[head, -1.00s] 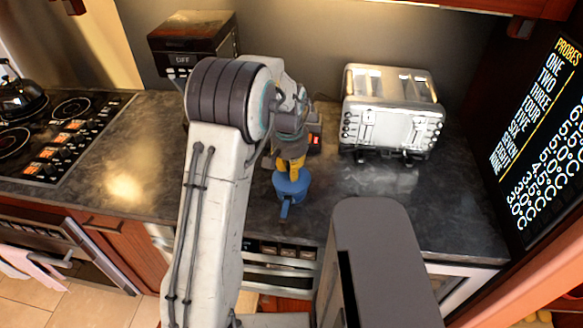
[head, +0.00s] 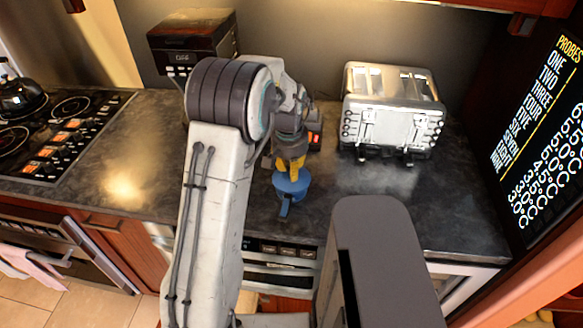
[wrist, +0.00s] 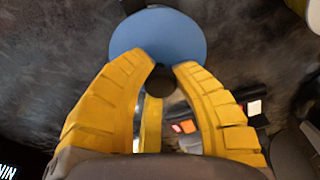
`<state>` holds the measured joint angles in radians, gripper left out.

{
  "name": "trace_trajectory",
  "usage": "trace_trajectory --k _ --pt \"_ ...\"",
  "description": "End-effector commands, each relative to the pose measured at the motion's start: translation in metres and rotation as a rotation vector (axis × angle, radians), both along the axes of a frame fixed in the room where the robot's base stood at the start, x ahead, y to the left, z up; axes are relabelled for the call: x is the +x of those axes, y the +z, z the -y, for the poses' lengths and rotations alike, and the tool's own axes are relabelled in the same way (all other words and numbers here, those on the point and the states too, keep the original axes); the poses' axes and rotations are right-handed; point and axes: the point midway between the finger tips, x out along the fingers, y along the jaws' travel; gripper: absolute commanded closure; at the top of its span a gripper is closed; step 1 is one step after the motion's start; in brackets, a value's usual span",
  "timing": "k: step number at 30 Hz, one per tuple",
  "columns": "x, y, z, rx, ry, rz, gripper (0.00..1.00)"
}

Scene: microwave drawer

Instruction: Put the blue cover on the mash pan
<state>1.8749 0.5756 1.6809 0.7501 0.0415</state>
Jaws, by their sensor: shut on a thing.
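The blue cover (wrist: 158,32) is a round disc with a dark knob (wrist: 159,80) in the wrist view. My gripper (wrist: 163,68) is shut on the cover, its yellow fingers on either side of the knob. In the head view, my gripper (head: 291,172) points down at the blue cover (head: 297,183) above the counter. A blue handle (head: 284,208), seemingly the mash pan's, sticks out towards the front below it. The rest of the pan is hidden under the cover. I cannot tell whether the cover touches the pan's rim.
A silver toaster (head: 391,110) stands to the right on the dark counter (head: 345,195). A dark appliance (head: 190,45) is at the back left. A small device with orange lights (head: 315,138) is just behind my gripper. The hob (head: 60,130) is far left.

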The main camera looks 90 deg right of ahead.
Motion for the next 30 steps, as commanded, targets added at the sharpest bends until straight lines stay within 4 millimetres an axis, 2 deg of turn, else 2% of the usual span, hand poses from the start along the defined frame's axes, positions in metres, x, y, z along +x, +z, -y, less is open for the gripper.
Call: trace_trajectory --k 13,14,22,27,28,30 --pt "-0.0001 -0.0004 0.0002 -0.001 0.000 0.000 0.97" --pt "-0.0001 -0.0004 0.0002 -0.001 0.000 0.000 0.72" --pt "-0.0001 -0.0005 0.0002 0.000 0.000 0.000 0.47" --pt "-0.0001 -0.0005 0.0002 0.000 0.000 0.000 0.47" --pt "0.0000 -0.0006 0.0001 0.000 0.000 0.000 0.41" --pt "0.0000 -0.0006 0.0001 0.000 0.000 0.000 0.35"
